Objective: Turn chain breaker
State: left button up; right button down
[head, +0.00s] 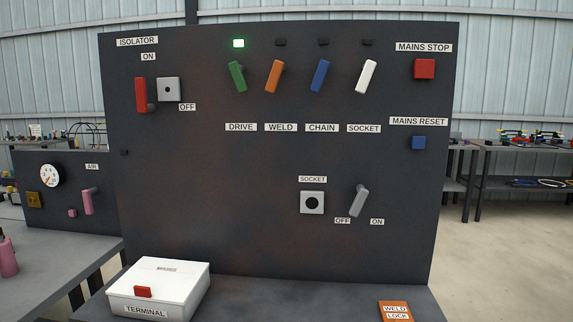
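The chain breaker is the blue lever (320,76) above the CHAIN label (322,128) on the dark upright panel. It is tilted, its upper end to the right and its lower end to the left. The small indicator (323,42) above it is dark. The green drive lever (237,77) and orange weld lever (274,76) stand to its left, and the white socket lever (366,76) to its right. The drive indicator (239,43) is lit green. Neither of my grippers shows in the head view.
The panel (220,215) also holds a red isolator lever (141,95), a red mains stop button (424,69), a blue reset button (418,142) and a grey socket switch (359,201). A white terminal box (165,280) stands in front at left. The space before the breakers is clear.

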aim_at(316, 84)
jog(key=k, duration=0.4)
jog(key=u, duration=1.25)
jog(key=i, duration=1.15)
jog(key=z, duration=0.85)
